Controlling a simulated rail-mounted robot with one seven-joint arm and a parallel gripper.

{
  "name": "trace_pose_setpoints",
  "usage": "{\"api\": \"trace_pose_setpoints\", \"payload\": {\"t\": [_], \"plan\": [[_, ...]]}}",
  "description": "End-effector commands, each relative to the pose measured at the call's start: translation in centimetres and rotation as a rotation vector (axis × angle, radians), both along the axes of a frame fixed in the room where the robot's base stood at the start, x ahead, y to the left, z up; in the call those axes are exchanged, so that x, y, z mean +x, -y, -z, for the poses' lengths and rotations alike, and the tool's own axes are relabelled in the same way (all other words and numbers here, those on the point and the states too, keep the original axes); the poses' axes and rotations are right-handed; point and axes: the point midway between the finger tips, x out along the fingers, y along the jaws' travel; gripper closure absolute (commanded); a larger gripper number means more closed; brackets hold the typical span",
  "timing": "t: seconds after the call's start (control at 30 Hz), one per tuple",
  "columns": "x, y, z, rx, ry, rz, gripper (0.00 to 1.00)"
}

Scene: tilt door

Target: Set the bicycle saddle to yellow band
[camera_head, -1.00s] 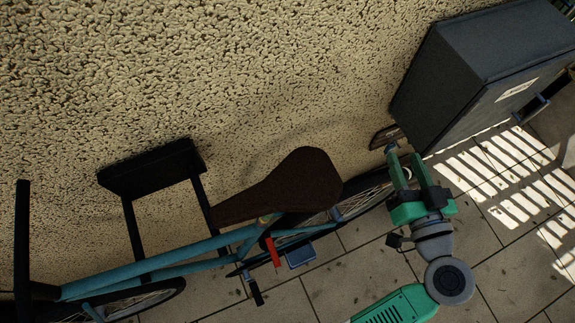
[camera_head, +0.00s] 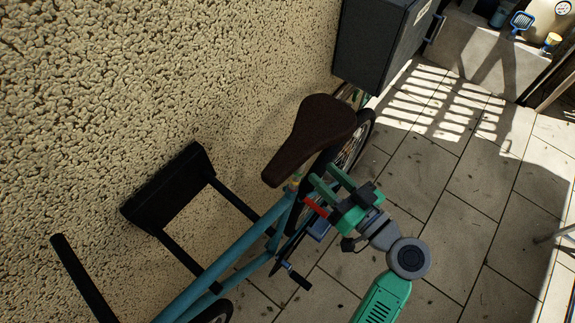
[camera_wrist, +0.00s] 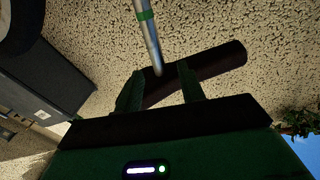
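The dark brown bicycle saddle (camera_head: 314,136) sits on a teal bicycle frame (camera_head: 240,249) beside the wall. Just under it, a short piece of post (camera_head: 295,182) shows small coloured marks, too small to tell apart. A red lever (camera_head: 314,206) sticks out near the top of the frame. My gripper (camera_head: 323,175) is open and empty, right of the post and below the saddle's right side. In the wrist view, the silver post with a green band (camera_wrist: 146,15) runs to the dark saddle (camera_wrist: 219,64), which lies beyond my open fingers (camera_wrist: 160,69). No yellow band is clear there.
A dark wall box (camera_head: 380,45) stands beyond the saddle. A black rack (camera_head: 168,188) is left of the frame, and a pedal (camera_head: 299,279) sticks out below. The paved floor (camera_head: 440,220) at right is clear.

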Motion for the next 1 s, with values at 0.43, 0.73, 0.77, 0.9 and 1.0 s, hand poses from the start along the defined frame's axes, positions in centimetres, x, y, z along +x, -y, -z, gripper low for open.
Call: {"api": "trace_pose_setpoints", "payload": {"t": [0.43,0.73,0.77,0.9,1.0], "plan": [[4.6,-4.5,-0.1,0.000,0.001,-0.002,0.61],[5.6,-5.5,0.0,-0.001,0.001,0.000,0.61],[5.6,-5.5,0.0,-0.001,0.001,0.000,0.61],[5.6,-5.5,0.0,0.000,0.000,0.000,0.73],[5.6,-5.4,0.0,0.000,0.000,0.000,0.92]]}}
